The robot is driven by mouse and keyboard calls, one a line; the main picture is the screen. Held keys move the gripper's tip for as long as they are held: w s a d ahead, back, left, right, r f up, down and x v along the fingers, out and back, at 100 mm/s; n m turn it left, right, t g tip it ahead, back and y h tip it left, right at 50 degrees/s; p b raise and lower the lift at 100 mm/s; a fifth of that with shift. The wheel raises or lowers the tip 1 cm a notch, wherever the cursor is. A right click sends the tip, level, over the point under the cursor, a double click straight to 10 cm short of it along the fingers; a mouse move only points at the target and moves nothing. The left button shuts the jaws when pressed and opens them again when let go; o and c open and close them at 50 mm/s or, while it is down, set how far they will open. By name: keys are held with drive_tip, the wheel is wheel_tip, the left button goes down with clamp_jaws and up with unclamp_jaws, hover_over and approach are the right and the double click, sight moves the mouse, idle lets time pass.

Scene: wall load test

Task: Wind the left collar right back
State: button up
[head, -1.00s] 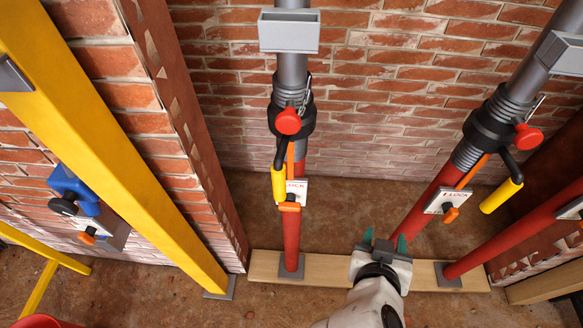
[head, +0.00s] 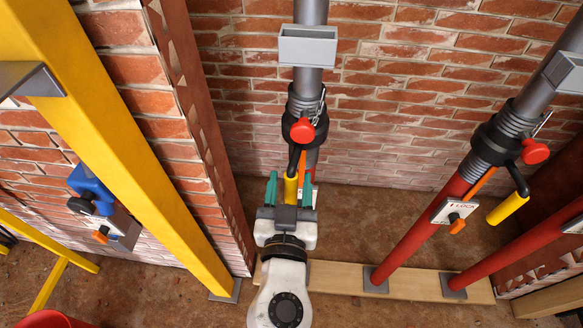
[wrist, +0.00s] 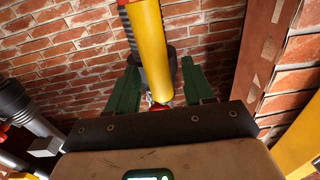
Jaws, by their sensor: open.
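The left collar (head: 296,112), a black ring, sits around the threaded grey part of the left prop (head: 310,80). A red knob (head: 302,131) is on its front. A black arm runs down from it to a yellow handle (head: 291,187), which hangs downward. My gripper (head: 289,186) is open, with a teal finger on each side of the handle in the head view. In the wrist view the yellow handle (wrist: 153,55) rises between the spread green fingers, with a visible gap to the right one. My gripper hides most of the lower red tube and lock plate.
To the right stands a similar prop with its own collar (head: 493,143), yellow handle (head: 507,208) and lock plate (head: 455,212). A yellow post (head: 140,150) slants at the left. A wooden board (head: 335,276) lies along the floor.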

drive_tip(key=shift+w, duration=1.4)
clamp_jaws()
